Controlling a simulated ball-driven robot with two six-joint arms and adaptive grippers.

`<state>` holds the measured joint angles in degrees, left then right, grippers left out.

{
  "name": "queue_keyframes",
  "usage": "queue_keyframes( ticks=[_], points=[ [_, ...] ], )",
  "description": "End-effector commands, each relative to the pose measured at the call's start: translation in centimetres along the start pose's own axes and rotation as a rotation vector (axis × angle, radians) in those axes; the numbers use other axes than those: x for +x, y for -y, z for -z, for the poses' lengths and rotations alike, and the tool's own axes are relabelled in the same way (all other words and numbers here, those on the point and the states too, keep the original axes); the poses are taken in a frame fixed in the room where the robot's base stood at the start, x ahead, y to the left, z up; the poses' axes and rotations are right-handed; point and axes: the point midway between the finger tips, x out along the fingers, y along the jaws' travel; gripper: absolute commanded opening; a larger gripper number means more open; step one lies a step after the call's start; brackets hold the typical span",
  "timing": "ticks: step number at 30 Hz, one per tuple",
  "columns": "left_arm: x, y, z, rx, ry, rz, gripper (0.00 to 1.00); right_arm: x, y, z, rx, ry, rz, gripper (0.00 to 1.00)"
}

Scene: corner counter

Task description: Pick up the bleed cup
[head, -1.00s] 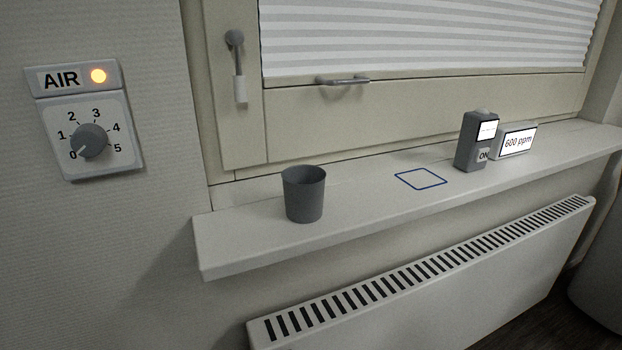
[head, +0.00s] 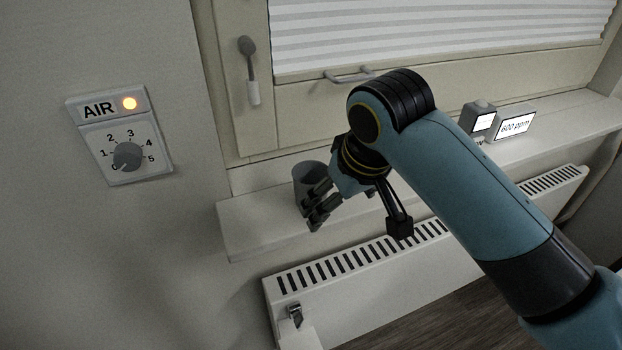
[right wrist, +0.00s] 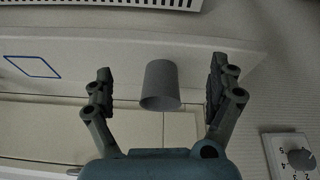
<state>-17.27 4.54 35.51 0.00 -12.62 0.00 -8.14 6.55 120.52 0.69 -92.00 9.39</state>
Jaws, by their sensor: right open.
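The bleed cup, a plain dark grey cup (head: 304,177), stands upright on the white window sill near its left end. In the head view my right gripper partly covers it. My right gripper (head: 359,219) is open and empty, in front of and to the right of the cup. In the right wrist view the cup (right wrist: 161,82) appears between the two spread fingers of my right gripper (right wrist: 160,88), with clear space on both sides. No finger visibly touches it there. My left gripper is not in view.
A white radiator (head: 272,290) lies below the sill (head: 240,222), with a small metal fitting (head: 295,314) at its left end. A blue outlined square (right wrist: 32,67) is bare. A grey device (head: 478,118) and a "600 ppm" display (head: 515,125) stand right. The AIR dial (head: 127,156) is on the wall.

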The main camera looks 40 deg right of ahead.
Motion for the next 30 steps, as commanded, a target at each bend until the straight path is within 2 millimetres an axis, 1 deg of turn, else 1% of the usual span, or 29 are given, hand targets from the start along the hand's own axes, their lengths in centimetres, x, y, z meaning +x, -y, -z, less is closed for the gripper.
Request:
queue_keyframes(
  ticks=[1,3,6,9,11,15,18,22,25,30],
  points=[
    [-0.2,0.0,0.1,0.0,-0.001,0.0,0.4,-0.3,0.1,2.1,0.023,-0.011,0.001,0.91],
    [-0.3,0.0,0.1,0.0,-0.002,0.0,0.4,-0.4,0.2,4.3,0.055,-0.016,0.001,0.91],
    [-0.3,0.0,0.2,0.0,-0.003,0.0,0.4,-0.6,0.3,6.9,0.091,-0.023,0.003,0.91],
    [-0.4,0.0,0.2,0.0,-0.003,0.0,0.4,-0.4,0.4,8.1,0.11,-0.023,0.003,0.91],
    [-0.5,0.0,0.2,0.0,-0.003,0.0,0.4,0.2,0.4,8.2,0.114,-0.021,0.003,0.91],
    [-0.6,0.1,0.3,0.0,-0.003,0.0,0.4,2.7,0.3,8.2,0.114,-0.02,0.003,0.91],
    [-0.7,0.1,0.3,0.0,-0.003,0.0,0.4,4.1,0.3,8.3,0.113,-0.021,0.003,0.91],
    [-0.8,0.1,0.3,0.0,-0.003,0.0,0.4,5.0,0.3,8.3,0.112,-0.023,0.003,0.91],
    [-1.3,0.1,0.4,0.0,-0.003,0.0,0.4,6.1,0.1,8.2,0.112,-0.022,0.002,0.91],
    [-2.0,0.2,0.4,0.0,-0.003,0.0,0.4,8.7,-0.1,8.1,0.112,-0.022,0.003,0.91]
  ],
)
